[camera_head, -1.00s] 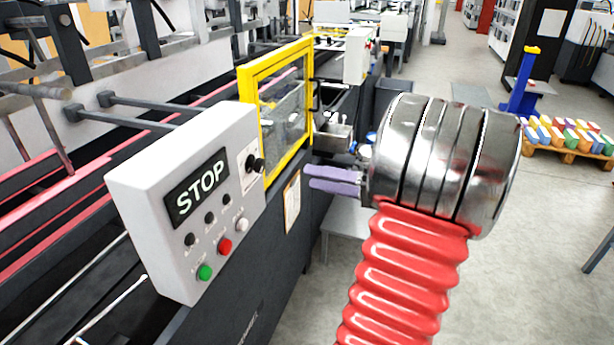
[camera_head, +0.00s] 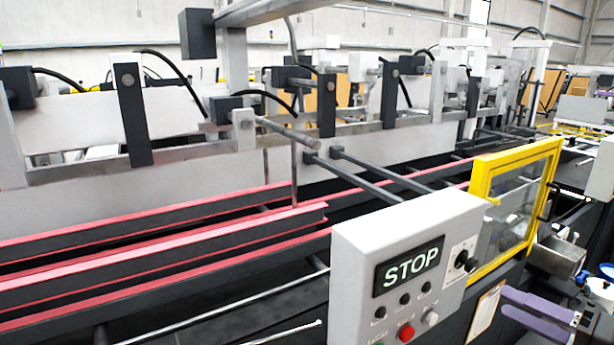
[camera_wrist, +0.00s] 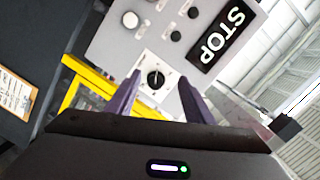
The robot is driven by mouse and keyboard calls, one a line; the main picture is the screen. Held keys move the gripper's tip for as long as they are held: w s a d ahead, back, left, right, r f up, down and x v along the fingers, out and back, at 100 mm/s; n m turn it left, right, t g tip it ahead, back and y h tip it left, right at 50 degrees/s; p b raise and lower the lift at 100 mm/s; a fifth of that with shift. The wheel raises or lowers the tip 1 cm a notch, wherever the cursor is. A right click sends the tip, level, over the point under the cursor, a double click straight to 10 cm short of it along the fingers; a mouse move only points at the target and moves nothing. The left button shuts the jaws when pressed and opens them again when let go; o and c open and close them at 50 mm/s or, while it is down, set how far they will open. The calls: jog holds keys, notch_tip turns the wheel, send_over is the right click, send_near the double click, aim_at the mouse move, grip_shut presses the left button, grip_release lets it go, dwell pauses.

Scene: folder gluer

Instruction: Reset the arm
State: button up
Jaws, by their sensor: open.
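My gripper (camera_head: 540,317) shows only in part at the bottom right of the head view, its purple fingers just right of the control box. In the wrist view its two fingers (camera_wrist: 160,98) are apart, with nothing between them. Beyond them is the control box (camera_wrist: 119,43), with a black rotary knob (camera_wrist: 155,77) seen in the gap between the fingers. The gripper appears clear of the box.
The grey control box (camera_head: 345,262) has a STOP display (camera_head: 410,266) and a red button (camera_head: 406,332). A yellow-framed guard door (camera_head: 482,190) stands behind it. Red-edged rails (camera_head: 160,252) run along the machine. A clipboard (camera_wrist: 14,94) hangs at left in the wrist view.

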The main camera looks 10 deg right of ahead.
jog(key=a+f+n+g, duration=0.25)
jog(key=a+g, duration=0.35)
jog(key=a, duration=0.7)
jog(key=a+f+n+g, duration=0.1)
jog(key=a+f+g, duration=0.3)
jog(key=a, duration=0.9)
jog(key=s+a+r+n+h, duration=0.2)
jog(key=s+a+n+h, duration=0.2)
jog(key=s+a+h, duration=0.1)
jog(key=shift+a+r+h, duration=0.3)
jog(key=shift+a+h, duration=0.55)
jog(key=shift+h, duration=0.25)
jog(key=shift+s, duration=0.1)
jog(key=shift+c, duration=0.2)
